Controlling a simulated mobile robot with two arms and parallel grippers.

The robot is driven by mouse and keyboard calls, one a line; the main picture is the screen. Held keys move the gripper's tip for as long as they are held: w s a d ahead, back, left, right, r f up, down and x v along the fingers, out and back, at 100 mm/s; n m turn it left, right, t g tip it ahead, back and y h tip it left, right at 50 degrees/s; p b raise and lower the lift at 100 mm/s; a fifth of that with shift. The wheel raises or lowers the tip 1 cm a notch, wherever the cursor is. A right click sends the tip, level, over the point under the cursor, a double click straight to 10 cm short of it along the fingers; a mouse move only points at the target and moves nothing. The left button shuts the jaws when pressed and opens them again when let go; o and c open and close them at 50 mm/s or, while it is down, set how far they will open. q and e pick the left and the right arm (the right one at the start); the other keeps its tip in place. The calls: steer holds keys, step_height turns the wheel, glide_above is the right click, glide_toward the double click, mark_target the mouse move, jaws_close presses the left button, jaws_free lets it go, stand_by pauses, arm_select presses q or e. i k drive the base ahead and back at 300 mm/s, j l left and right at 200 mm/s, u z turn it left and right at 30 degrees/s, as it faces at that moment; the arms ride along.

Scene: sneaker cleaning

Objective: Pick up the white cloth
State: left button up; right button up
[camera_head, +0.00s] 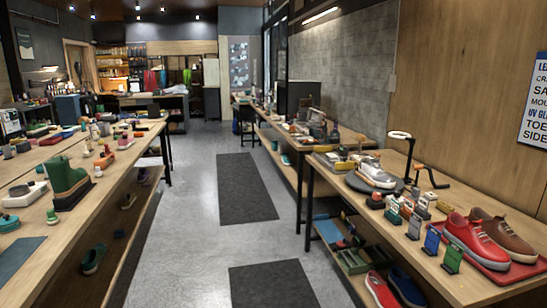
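I cannot make out a white cloth for certain. A flat pale item (150,161) shows at the shelf of the left table, too small to identify. A white and grey sneaker (375,174) sits on a dark round stand on the right workbench (447,284). Neither of my grippers is in view.
A red sneaker (474,240) and a brown sneaker (506,232) sit on a red tray, with small bottles and upright colored holders beside them. A green boot (68,179) stands on the left table (83,215). The aisle has dark mats (247,187) and is otherwise clear.

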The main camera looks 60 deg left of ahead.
mark_target(332, 156)
steer(key=u, duration=1.8)
steer(key=i+j+u, duration=0.1)
steer(key=i+u, duration=0.4)
steer(key=i, duration=3.2)
steer(key=i+z, duration=0.1)
steer(key=i, duration=0.6)
steer(key=i+j+z, duration=0.1)
steer(key=i, duration=0.6)
steer(key=i+j+z, duration=0.1)
steer(key=i, duration=0.65)
